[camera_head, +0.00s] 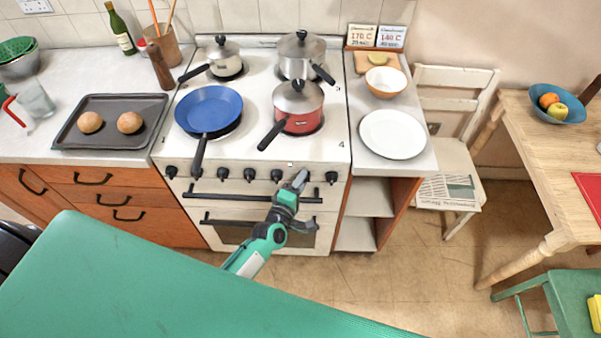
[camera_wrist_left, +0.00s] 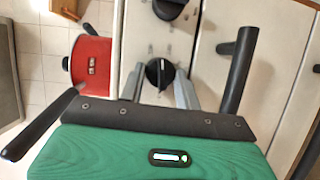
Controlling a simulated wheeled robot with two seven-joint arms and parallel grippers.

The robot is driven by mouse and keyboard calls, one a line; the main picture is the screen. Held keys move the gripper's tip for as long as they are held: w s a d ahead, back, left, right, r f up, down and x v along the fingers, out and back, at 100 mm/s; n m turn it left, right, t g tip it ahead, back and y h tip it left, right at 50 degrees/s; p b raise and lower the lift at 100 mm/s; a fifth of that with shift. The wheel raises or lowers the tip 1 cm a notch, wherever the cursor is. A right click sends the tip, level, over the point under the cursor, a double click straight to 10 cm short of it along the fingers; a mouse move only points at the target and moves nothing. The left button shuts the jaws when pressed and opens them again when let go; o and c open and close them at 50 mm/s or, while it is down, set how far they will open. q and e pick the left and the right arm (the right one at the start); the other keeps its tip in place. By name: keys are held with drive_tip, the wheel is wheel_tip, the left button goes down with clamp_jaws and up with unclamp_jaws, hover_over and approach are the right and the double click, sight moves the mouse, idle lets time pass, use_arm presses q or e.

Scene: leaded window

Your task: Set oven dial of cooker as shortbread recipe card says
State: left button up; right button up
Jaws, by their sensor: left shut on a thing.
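The white cooker (camera_head: 262,155) has a row of black dials along its front edge. My left gripper (camera_head: 300,180) is at this row, around the dial second from the right. In the left wrist view its fingers (camera_wrist_left: 160,90) are on either side of this black dial (camera_wrist_left: 159,73), which has a pale pointer mark. Another dial (camera_wrist_left: 170,7) shows beyond it. Two recipe cards stand at the back: the left card (camera_head: 361,36) reads 170 C, the right card (camera_head: 391,38) reads 140 C. Their red titles are too small to read. My right gripper is not in view.
A red pot (camera_head: 299,105), blue pan (camera_head: 208,108) and two steel pots stand on the hob. The pan's handle (camera_head: 198,156) sticks out over the front edge. A black oven handle (camera_wrist_left: 240,70) runs close beside my left gripper. A white plate (camera_head: 393,134) is on the right counter.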

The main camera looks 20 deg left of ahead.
use_arm(q)
drive_tip(key=m+p, duration=0.1)
drive_tip(key=p, duration=0.1)
drive_tip(key=m+g+p, duration=0.1)
drive_tip(key=m+p, duration=0.1)
drive_tip(key=p, duration=0.1)
drive_tip(key=shift+d+r+y, duration=0.15)
drive_tip(key=shift+r+y, duration=0.15)
drive_tip(key=shift+r, duration=0.05)
drive_tip(key=shift+f+m+g+y+p, duration=0.25)
drive_tip(key=shift+m+g+p, duration=0.25)
drive_tip(key=shift+m+p, duration=0.5)
drive_tip(key=o, duration=1)
drive_tip(key=shift+b+v, duration=1.45)
drive_tip(key=shift+v, duration=5.45)
drive_tip(key=shift+d, duration=0.1)
